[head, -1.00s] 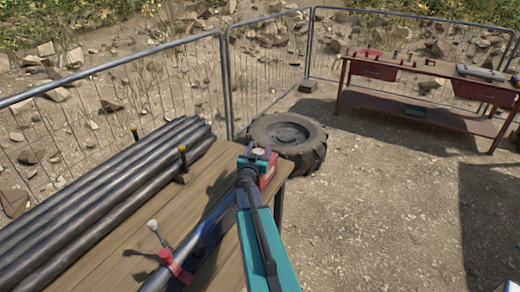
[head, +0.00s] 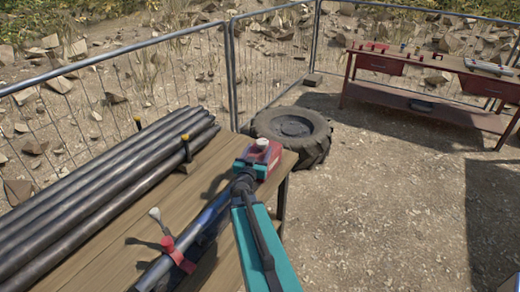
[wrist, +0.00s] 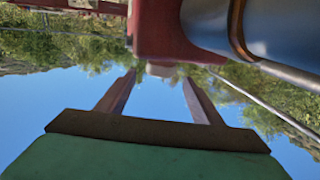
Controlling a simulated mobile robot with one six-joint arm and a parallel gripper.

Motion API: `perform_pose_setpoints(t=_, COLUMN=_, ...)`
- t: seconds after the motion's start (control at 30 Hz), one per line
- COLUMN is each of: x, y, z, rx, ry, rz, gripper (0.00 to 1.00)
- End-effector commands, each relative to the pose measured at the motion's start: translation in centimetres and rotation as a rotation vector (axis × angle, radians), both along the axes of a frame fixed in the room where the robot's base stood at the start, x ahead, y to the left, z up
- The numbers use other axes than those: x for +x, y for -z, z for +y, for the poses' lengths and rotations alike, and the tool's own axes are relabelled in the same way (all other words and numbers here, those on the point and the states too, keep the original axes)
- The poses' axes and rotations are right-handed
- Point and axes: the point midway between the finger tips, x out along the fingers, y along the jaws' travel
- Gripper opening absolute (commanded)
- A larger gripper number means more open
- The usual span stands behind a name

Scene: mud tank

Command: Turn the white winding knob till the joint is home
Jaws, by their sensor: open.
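The white winding knob (head: 263,142) sits on top of a red block (head: 268,156) at the far end of the bench. A blue-grey pipe (head: 210,220) runs along the bench toward this block. In the wrist view, which looks upside down, the red block (wrist: 170,30) and pipe (wrist: 270,30) fill the upper part. A pale piece, apparently the knob (wrist: 162,70), shows between my gripper's fingertips (wrist: 160,76). My gripper is open, with fingers on either side of it; contact cannot be told. In the head view my teal arm hides most of the gripper.
A red clamp (head: 177,256) with a pale-tipped lever (head: 155,213) holds the pipe nearer me. Several dark pipes (head: 100,190) lie stacked at left against yellow-topped posts. A red workbench (head: 430,108) is at back right; open ground lies between.

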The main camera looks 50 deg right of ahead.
Motion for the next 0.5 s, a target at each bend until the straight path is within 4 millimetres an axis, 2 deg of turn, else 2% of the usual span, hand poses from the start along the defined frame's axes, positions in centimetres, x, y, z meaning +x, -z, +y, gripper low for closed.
perform_pose_setpoints(t=0.2, x=-1.1, y=0.1, z=2.0, rx=0.001, ry=-0.002, rz=0.000, gripper=0.60)
perform_pose_setpoints(t=0.5, x=-1.8, y=0.1, z=3.2, rx=0.001, ry=0.000, rz=0.000, gripper=0.60)
